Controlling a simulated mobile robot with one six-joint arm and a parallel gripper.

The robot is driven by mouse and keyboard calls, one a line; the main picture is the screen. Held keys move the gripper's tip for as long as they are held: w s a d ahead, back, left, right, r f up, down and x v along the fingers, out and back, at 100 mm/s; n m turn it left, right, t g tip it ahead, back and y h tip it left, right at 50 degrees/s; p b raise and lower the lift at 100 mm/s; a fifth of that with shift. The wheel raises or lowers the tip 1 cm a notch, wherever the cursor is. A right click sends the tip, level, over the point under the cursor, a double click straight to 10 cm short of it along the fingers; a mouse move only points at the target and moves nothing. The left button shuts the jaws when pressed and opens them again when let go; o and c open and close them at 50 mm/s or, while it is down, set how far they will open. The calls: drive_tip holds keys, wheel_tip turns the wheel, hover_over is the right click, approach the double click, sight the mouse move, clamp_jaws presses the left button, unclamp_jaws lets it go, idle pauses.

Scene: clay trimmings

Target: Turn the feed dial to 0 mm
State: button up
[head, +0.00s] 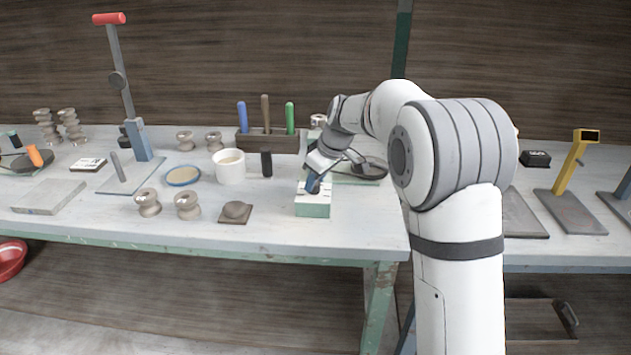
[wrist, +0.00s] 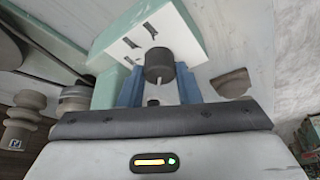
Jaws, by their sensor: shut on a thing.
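The feed dial is a dark round knob (wrist: 159,62) on the white face of a pale green box (wrist: 118,38). Several short dark marks show on the white face around the knob. No readable numbers show, and I cannot tell which mark the dial points to. In the head view the box (head: 313,209) stands near the front edge of the bench. My gripper (head: 314,183) is at the top of the box and hides the dial there. In the wrist view the blue fingers of my gripper (wrist: 160,82) are on both sides of the knob, shut on it.
A white cup (head: 229,166), a dark upright cylinder (head: 266,164) and a wooden tool rack (head: 268,143) stand left of and behind the box. The bench front right of the box is partly hidden by my arm.

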drive_tip(key=shift+n, duration=0.3)
drive_tip(key=o, duration=1)
drive_tip(key=shift+c, duration=0.2)
drive_tip(key=shift+r, duration=0.1)
drive_tip(key=v, duration=0.7)
drive_tip(key=shift+d+r, duration=0.15)
drive_tip(key=shift+r, duration=0.15)
